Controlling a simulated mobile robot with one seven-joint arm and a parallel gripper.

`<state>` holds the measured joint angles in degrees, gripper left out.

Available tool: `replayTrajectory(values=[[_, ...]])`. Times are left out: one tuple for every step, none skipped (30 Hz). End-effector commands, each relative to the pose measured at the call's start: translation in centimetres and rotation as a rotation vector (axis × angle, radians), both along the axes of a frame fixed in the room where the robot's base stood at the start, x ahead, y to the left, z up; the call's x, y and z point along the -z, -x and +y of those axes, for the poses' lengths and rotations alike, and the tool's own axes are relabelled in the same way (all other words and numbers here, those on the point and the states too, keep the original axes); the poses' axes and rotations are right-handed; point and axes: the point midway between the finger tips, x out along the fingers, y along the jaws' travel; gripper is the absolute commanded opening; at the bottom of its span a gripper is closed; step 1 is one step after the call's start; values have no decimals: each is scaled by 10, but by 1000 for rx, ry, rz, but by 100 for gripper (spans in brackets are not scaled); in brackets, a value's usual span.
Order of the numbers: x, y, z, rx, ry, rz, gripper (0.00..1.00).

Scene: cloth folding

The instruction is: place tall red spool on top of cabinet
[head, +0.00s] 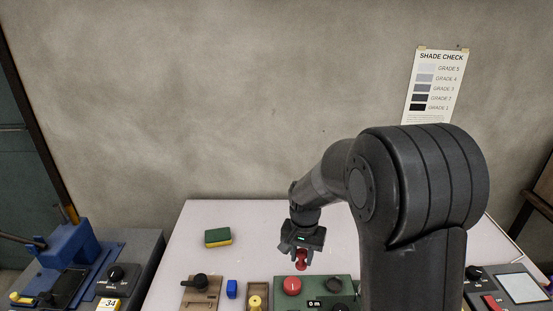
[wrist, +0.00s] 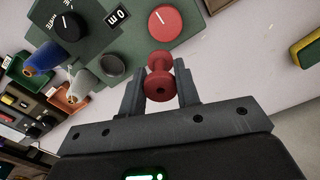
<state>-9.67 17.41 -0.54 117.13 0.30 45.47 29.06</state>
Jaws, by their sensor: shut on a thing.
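The red spool (wrist: 159,75) is between the two fingers of my gripper (wrist: 160,88) in the wrist view, with its round end toward the camera. My gripper is shut on it. In the head view the red spool (head: 301,260) hangs below my gripper (head: 301,253), over the pale table behind the green control box. The spool looks held clear of the table, but the exact height is hard to tell. No cabinet can be made out for certain in either view; my arm covers much of the right of the head view.
The pale table (head: 260,225) is clear behind my gripper. A green and yellow sponge (head: 218,238) lies at left. Machines flank the table.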

Motion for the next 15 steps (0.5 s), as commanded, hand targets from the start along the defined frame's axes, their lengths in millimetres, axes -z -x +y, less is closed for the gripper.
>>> replayTrajectory(values=[[-2, -15, -10, 1, 0, -1, 8], [-3, -24, -16, -2, -1, -1, 8], [-5, -35, -24, -7, 0, 0, 8], [-7, -43, -30, -12, -1, -1, 8], [-8, -51, -36, -16, -1, -1, 8], [-10, -60, -44, -22, -1, -1, 8], [-11, -66, -50, -27, -1, -1, 8], [-12, -72, -55, -31, 0, 0, 8], [-14, -79, -61, -36, 0, -1, 8], [-15, -83, -65, -39, 0, -1, 8], [-15, -86, -69, -42, 0, -1, 8], [-16, -89, -73, -43, 1, 0, 8], [-16, -90, -78, -42, 1, 0, 8], [-16, -90, -83, -39, 2, 1, 8], [-16, -89, -91, -30, 2, 1, 8]])
